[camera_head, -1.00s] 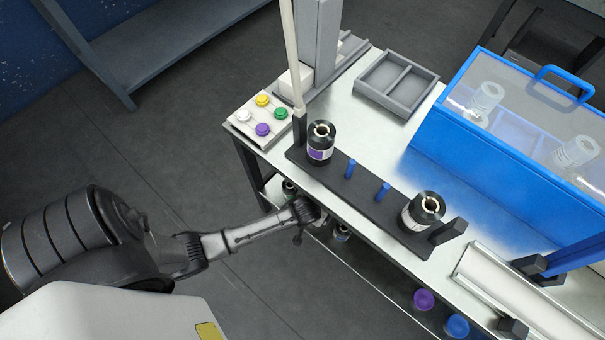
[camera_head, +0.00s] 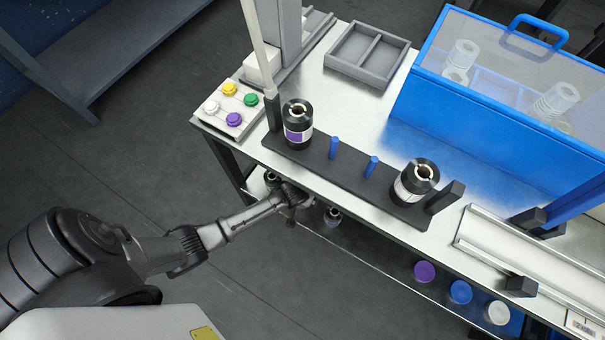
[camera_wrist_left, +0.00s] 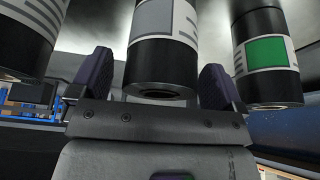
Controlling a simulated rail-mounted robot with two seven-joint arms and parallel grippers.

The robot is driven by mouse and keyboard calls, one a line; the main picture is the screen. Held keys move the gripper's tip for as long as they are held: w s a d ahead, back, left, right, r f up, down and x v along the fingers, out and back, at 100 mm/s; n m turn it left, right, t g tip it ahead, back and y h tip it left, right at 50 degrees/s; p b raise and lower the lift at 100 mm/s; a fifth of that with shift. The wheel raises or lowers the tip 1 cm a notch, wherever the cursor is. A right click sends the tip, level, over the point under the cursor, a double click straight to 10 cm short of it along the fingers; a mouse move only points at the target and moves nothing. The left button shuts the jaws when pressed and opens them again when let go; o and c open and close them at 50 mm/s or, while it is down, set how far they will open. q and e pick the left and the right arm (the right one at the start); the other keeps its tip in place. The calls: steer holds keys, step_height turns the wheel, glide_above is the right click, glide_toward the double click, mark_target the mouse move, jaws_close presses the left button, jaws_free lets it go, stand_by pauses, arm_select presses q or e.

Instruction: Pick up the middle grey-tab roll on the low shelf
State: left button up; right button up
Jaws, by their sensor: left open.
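In the left wrist view, the middle roll (camera_wrist_left: 163,50) is black with a white label and a grey patch. It stands between the two fingers of my left gripper (camera_wrist_left: 156,82), which is open. Contact with the fingers cannot be made out. A roll with a green patch (camera_wrist_left: 266,52) is to its right, and a black roll with a striped label (camera_wrist_left: 27,40) is to its left. In the head view, my left gripper (camera_head: 291,196) reaches under the bench's front edge. Low-shelf rolls show on either side, one at the left (camera_head: 271,178) and one at the right (camera_head: 332,215); the middle one is hidden.
The bench top (camera_head: 335,107) overhangs the low shelf. On it, a black rack (camera_head: 345,172) holds a purple-label roll (camera_head: 297,125) and a white-label roll (camera_head: 416,181). A button panel (camera_head: 232,105) is at the left corner. The floor before the bench is clear.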

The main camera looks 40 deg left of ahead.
arm_select(q)
steer(key=shift+w+f, duration=0.15)
steer(key=shift+f, duration=0.15)
steer(key=shift+r, duration=0.1)
steer(key=shift+c, duration=1.1)
steer(key=c, duration=0.9)
steer(key=shift+c, duration=0.4)
steer(key=shift+r, duration=0.1)
